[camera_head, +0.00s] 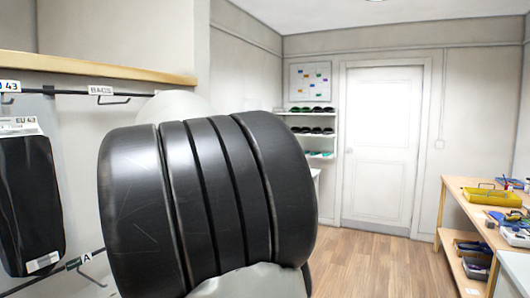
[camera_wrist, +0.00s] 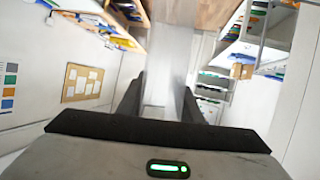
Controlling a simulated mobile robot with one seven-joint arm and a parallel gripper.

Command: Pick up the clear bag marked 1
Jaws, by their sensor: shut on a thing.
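My gripper (camera_wrist: 163,88) shows in the wrist view, its two dark fingers closed on either side of a pale, see-through sheet-like thing. This looks like a clear bag (camera_wrist: 167,60), reaching away from the fingers toward the wooden floor. No number 1 can be read on it, and its contents cannot be made out. In the head view my gripper is out of sight, and my own large black arm part fills the middle.
In the head view a pack with a black item (camera_head: 30,205) hangs at the left beside empty hooks (camera_head: 110,98). A wooden bench (camera_head: 452,215) with tools and a yellow tray (camera_head: 490,196) stands at the right. Open floor (camera_head: 375,268) leads to a white door (camera_head: 382,145).

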